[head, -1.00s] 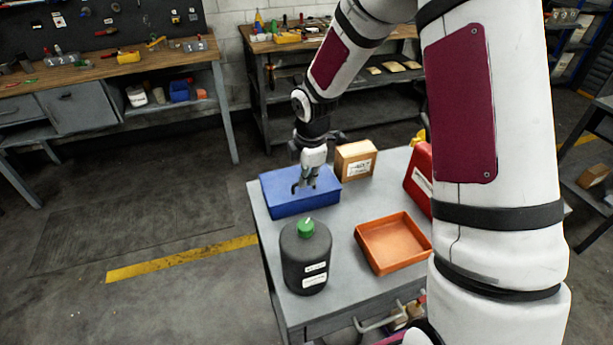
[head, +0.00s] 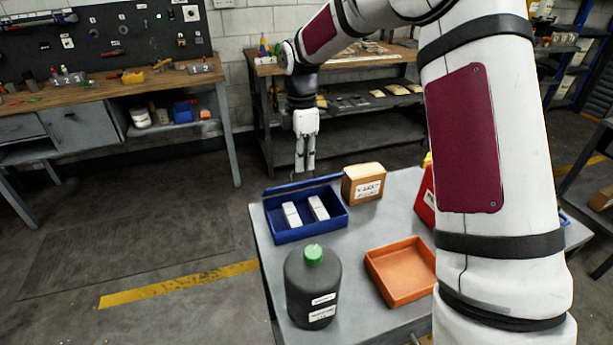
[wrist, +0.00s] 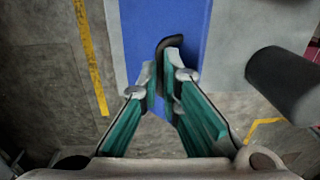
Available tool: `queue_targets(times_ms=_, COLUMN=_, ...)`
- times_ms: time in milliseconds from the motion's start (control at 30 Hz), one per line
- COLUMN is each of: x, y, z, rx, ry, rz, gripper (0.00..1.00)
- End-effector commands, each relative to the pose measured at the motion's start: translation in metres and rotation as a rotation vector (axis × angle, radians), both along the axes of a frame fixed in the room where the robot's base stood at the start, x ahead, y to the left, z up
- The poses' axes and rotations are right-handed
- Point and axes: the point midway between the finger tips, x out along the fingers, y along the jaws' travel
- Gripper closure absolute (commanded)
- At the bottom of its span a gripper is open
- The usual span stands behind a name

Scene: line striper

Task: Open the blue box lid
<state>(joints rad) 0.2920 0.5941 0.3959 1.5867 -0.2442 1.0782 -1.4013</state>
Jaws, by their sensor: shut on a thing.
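The blue box (head: 305,234) stands open on the grey cart, with two white blocks (head: 318,208) inside. Its blue lid (head: 300,187) is swung up at the back and shows as a thin strip in the head view. In the wrist view the lid (wrist: 135,35) is a broad blue band. My gripper (head: 304,170) is just behind and above the box's rear edge. In the wrist view its fingers (wrist: 168,80) are closed around the dark lid handle (wrist: 172,44). The hold is partly hidden in the head view.
A black bottle with a green cap (head: 313,285) stands in front of the box. An orange tray (head: 402,296) lies to the right, and a cardboard box (head: 363,183) stands at the back. A red container (head: 425,198) is partly hidden by my arm.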

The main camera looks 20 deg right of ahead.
Motion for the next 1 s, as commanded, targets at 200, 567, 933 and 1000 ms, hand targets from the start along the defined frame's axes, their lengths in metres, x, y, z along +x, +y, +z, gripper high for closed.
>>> queue_targets(times_ms=200, x=0.028, y=0.000, z=-0.009, rx=0.002, ry=0.004, rz=0.004, gripper=1.00)
queue_targets(times_ms=567, x=0.064, y=-0.001, z=-0.013, rx=0.001, ry=0.015, rz=0.001, gripper=1.00)
queue_targets(times_ms=933, x=0.065, y=-0.002, z=-0.010, rx=-0.001, ry=0.021, rz=-0.001, gripper=0.72)
queue_targets(times_ms=1000, x=0.066, y=-0.003, z=-0.009, rx=-0.002, ry=0.018, rz=-0.002, gripper=0.72)
